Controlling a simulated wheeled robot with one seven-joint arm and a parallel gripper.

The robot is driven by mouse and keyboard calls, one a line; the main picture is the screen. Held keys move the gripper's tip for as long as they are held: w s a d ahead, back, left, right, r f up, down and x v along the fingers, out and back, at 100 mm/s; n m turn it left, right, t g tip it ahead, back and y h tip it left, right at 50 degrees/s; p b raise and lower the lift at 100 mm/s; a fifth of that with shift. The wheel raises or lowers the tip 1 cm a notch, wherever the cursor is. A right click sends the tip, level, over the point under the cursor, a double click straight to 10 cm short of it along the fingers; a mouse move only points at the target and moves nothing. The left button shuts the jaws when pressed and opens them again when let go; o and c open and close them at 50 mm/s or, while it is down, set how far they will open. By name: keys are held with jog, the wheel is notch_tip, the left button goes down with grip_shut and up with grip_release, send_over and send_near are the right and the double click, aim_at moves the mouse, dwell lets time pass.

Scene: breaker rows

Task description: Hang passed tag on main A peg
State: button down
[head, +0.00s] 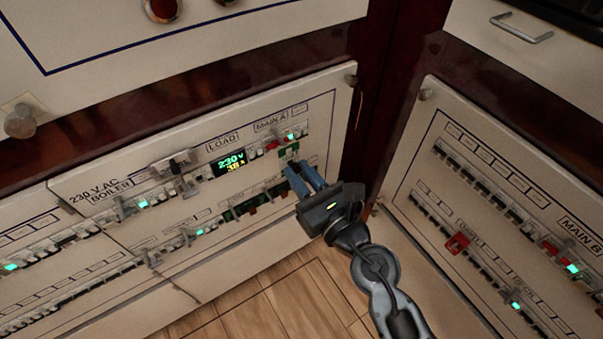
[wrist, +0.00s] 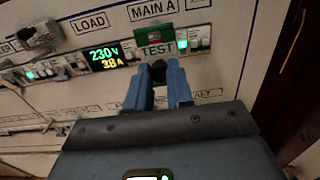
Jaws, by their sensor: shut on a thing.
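The passed tag, a green card lettered TEST (wrist: 157,50), is in front of the MAIN A breaker row in the wrist view. It also shows as a small green patch in the head view (head: 289,153). My gripper (wrist: 159,78) is shut on it, with a dark piece between the blue fingertips below the green face. In the head view my gripper (head: 303,178) reaches to the panel below the MAIN A label (head: 270,122). The main A peg cannot be made out; whether the tag touches it cannot be told.
The lit 230 V display (head: 231,162) is left of the tag. The MAIN B panel (head: 490,190) angles off at right and bears a red tag-like piece (head: 458,243). Wooden floor (head: 300,295) lies below.

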jog(key=shift+x, duration=1.25)
jog(key=c, duration=0.9)
grip_release()
jog(key=shift+v, duration=3.9)
